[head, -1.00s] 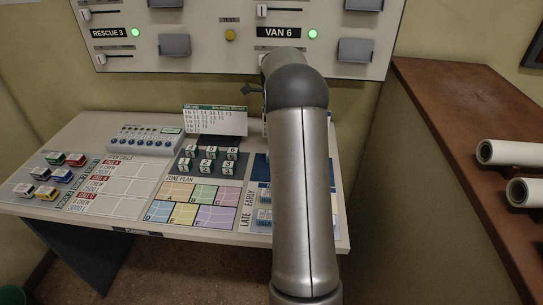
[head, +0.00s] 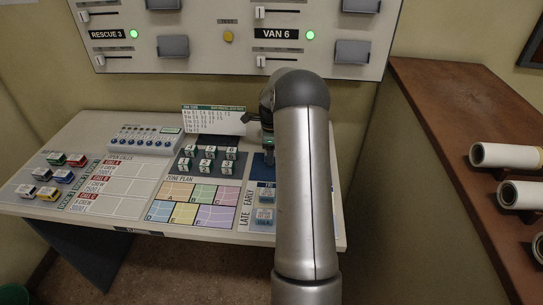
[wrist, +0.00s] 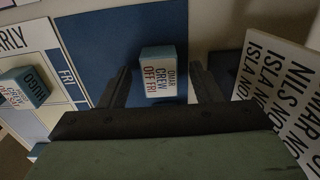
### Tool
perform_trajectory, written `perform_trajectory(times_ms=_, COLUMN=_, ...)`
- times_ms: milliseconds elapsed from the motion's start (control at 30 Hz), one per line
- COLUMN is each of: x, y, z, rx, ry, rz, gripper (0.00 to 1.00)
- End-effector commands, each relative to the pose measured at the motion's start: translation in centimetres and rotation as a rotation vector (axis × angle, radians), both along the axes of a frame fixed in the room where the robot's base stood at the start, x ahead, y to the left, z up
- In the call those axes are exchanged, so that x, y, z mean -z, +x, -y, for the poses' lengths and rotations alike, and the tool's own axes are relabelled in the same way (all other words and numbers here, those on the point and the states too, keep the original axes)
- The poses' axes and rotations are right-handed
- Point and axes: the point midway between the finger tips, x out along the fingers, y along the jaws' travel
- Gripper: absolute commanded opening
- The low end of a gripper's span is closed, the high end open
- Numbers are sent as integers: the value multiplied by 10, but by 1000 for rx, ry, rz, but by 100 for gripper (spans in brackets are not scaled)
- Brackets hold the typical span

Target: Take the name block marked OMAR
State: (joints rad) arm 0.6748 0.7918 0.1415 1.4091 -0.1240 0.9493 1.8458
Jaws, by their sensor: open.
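The OMAR name block (wrist: 163,72) shows in the wrist view, with a pale top lettered OMAR, CREW, OFF FRI and blue-green sides. It stands on a blue panel. My gripper (wrist: 160,84) is open, one dark finger to each side of the block and a gap on both sides. I cannot tell how far the fingertips are above the panel. In the head view my gripper (head: 267,150) is partly behind my own arm, over the right part of the desk, and the OMAR block is hidden.
A block marked HUGO (wrist: 25,86) stands on the EARLY roster to the left in the wrist view. A pale card with names (wrist: 276,82) is close on the right. In the head view, numbered blocks (head: 207,158) stand left of my gripper and a wall panel (head: 230,55) rises behind.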

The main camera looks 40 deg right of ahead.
Motion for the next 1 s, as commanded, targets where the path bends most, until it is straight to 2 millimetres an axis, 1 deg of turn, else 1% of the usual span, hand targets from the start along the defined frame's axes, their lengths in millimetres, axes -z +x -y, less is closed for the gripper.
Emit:
perform_trajectory(times_ms=33, x=0, y=0, z=0, rx=0, ry=0, rz=0, gripper=58)
perform_trajectory(times_ms=67, x=0, y=0, z=0, rx=0, ry=0, rz=0, gripper=50)
perform_trajectory(times_ms=100, x=0, y=0, z=0, rx=0, ry=0, rz=0, gripper=39)
perform_trajectory(times_ms=167, x=0, y=0, z=0, rx=0, ry=0, rz=0, gripper=22)
perform_trajectory(times_ms=200, x=0, y=0, z=0, rx=0, ry=0, rz=0, gripper=11)
perform_trajectory(times_ms=500, x=-1, y=0, z=0, rx=1, ry=0, rz=0, gripper=10)
perform_trajectory(times_ms=667, x=-8, y=0, z=0, rx=1, ry=-1, rz=1, gripper=10)
perform_trajectory(times_ms=767, x=-20, y=1, z=1, rx=1, ry=-3, rz=3, gripper=10)
perform_trajectory(times_ms=833, x=-31, y=1, z=0, rx=1, ry=-3, rz=4, gripper=10)
perform_trajectory(times_ms=933, x=-49, y=-12, z=-9, rx=0, ry=-4, rz=4, gripper=10)
perform_trajectory(times_ms=1000, x=-66, y=-24, z=-18, rx=0, ry=-4, rz=4, gripper=10)
